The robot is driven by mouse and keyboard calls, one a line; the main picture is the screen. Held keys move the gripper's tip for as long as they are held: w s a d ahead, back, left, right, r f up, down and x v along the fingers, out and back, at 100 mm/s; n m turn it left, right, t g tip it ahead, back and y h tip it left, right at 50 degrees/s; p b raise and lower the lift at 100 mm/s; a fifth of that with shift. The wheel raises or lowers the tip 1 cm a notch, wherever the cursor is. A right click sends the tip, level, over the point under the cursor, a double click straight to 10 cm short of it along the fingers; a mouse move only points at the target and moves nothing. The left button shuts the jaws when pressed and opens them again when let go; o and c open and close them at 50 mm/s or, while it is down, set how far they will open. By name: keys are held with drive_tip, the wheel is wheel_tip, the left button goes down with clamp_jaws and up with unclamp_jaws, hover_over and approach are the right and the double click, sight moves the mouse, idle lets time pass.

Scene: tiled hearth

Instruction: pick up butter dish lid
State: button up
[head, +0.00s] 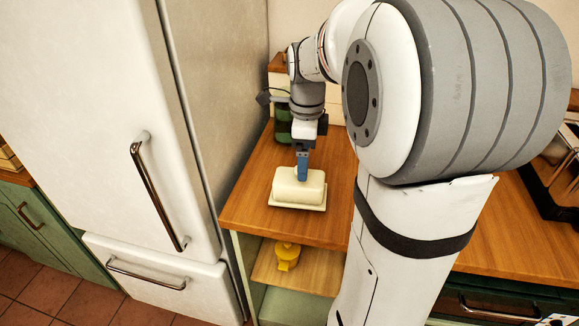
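The butter dish lid (290,190) is a cream, rounded block. It sits on a pale butter dish base (318,207) near the front of the wooden counter, beside the fridge. My gripper (301,177) points down with its blue fingers at the top of the lid, around the middle where a small knob shows. The fingers overlap in this view, so I cannot tell whether they are open or closed on the knob. The lid appears level on its base.
A tall white fridge (90,110) stands close on the left. A dark green container (283,125) stands behind my gripper on the counter (255,195). A yellow object (287,256) sits on the shelf below. A dark tray or hob (550,190) is at far right.

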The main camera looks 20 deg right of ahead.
sight(286, 187)
drive_tip(key=shift+f, duration=0.35)
drive_tip(key=f, duration=0.4)
drive_tip(key=a+f, duration=0.1)
drive_tip(key=f, duration=0.2)
drive_tip(key=shift+w, duration=0.1)
drive_tip(key=c, duration=1.2)
